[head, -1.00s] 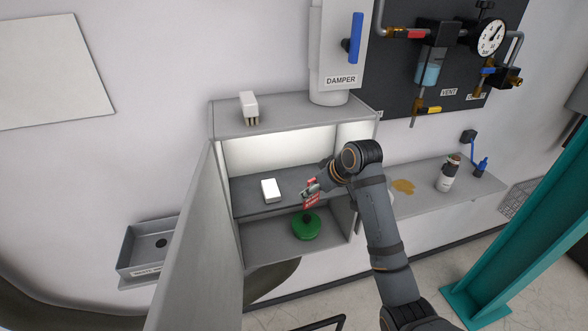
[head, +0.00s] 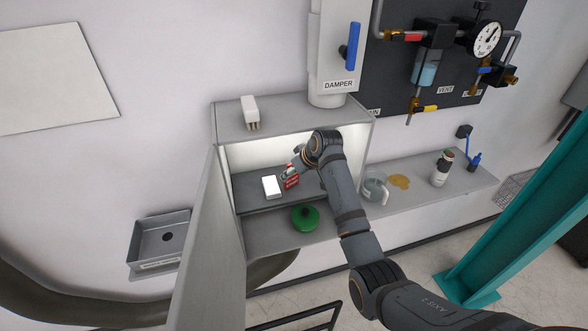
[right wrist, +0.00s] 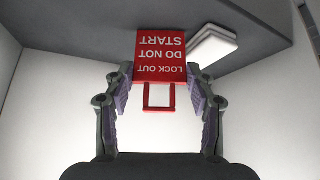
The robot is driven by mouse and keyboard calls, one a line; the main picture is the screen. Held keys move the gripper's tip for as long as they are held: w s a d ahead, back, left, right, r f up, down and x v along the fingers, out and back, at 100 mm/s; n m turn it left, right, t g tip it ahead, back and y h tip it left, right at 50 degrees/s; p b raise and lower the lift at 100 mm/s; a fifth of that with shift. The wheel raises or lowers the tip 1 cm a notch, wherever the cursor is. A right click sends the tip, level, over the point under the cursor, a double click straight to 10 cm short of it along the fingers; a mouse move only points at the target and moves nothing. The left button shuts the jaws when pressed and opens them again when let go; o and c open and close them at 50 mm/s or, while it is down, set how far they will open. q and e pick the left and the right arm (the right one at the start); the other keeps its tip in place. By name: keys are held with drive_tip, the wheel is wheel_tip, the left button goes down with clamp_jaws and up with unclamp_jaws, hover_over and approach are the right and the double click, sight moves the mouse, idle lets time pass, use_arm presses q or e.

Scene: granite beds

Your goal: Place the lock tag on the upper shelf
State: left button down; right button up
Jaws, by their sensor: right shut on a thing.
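The red lock tag (head: 291,183) is inside the open cabinet, over the upper shelf (head: 250,200), to the right of a white box (head: 271,187). My right gripper (head: 288,170) is shut on the tag. In the right wrist view the tag (right wrist: 160,56) reads "LOCK OUT DO NOT START" upside down, and its red loop lies between the fingers (right wrist: 160,88). The grey shelf surface (right wrist: 110,35) fills the top of that view behind the tag. I cannot tell whether the tag touches the shelf. My left gripper is not in view.
A green round object (head: 305,218) sits on the lower level. The open cabinet door (head: 205,245) stands at the left. A white plug-like item (head: 250,111) is on the cabinet top. A glass jug (head: 375,187) and a bottle (head: 442,168) stand on the ledge at right.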

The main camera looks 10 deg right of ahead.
drive_tip(key=shift+s+f, duration=0.1)
drive_tip(key=o, duration=0.9)
drive_tip(key=shift+f, duration=0.1)
drive_tip(key=shift+r, duration=0.25)
drive_tip(key=shift+s+d+r+b, duration=0.15)
drive_tip(key=shift+d+r+b, duration=0.1)
drive_tip(key=shift+b, duration=0.1)
drive_tip(key=s+d+r+b, duration=0.1)
drive_tip(key=s+d+b, duration=0.1)
drive_tip(key=s, duration=0.2)
drive_tip(key=s+d+r+b, duration=0.1)
drive_tip(key=s+b, duration=0.1)
drive_tip(key=s, duration=0.2)
drive_tip(key=s+d+r+b, duration=0.1)
drive_tip(key=s+d+b, duration=0.1)
drive_tip(key=s, duration=0.3)
drive_tip(key=shift+s+d+r+b, duration=0.1)
drive_tip(key=shift+d+r+b, duration=0.2)
drive_tip(key=shift+b, duration=0.3)
